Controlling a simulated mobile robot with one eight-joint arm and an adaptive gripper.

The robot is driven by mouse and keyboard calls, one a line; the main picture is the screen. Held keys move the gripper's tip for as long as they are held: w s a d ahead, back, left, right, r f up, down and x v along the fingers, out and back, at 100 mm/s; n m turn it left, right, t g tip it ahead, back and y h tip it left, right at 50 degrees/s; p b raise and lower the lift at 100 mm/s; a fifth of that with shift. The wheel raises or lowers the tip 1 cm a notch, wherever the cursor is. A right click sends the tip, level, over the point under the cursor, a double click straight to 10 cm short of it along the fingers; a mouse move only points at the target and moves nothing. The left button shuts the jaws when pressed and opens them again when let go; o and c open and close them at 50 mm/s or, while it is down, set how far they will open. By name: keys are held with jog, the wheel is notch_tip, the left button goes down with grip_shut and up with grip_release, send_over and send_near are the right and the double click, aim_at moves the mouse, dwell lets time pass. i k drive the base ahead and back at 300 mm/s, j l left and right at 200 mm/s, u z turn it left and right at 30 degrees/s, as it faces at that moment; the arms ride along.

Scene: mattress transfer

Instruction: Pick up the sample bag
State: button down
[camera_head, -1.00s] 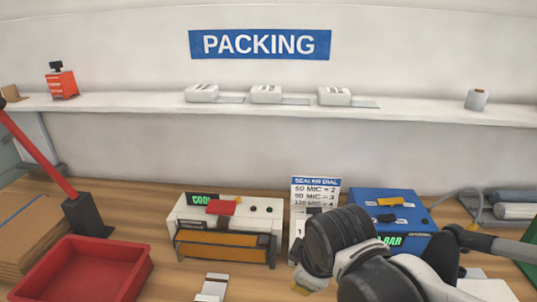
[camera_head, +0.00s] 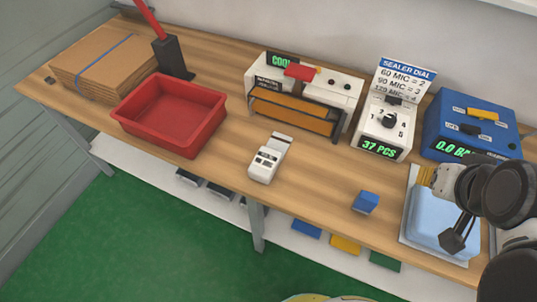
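A pale blue, soft-looking item (camera_head: 434,221), which may be the sample bag, lies on a white plate (camera_head: 407,232) at the right front of the bench. No label shows on it. My gripper (camera_head: 444,210) is over this item at the right, with a dark tip in front of it and a tan part near its back edge. My dark arm links hide its right side. I cannot tell whether the gripper touches it or how far the fingers are apart.
A blue block (camera_head: 366,202) stands left of the plate. A white handheld device (camera_head: 269,160), red tray (camera_head: 192,146), sealer (camera_head: 305,95), counter reading 37 PCS (camera_head: 381,147) and blue box (camera_head: 468,124) occupy the bench. Bare wood lies between the device and the block.

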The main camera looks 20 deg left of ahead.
aim_at(264, 166)
jog(key=u, duration=1.25)
jog(key=j+u, duration=0.25)
jog(key=j, duration=1.25)
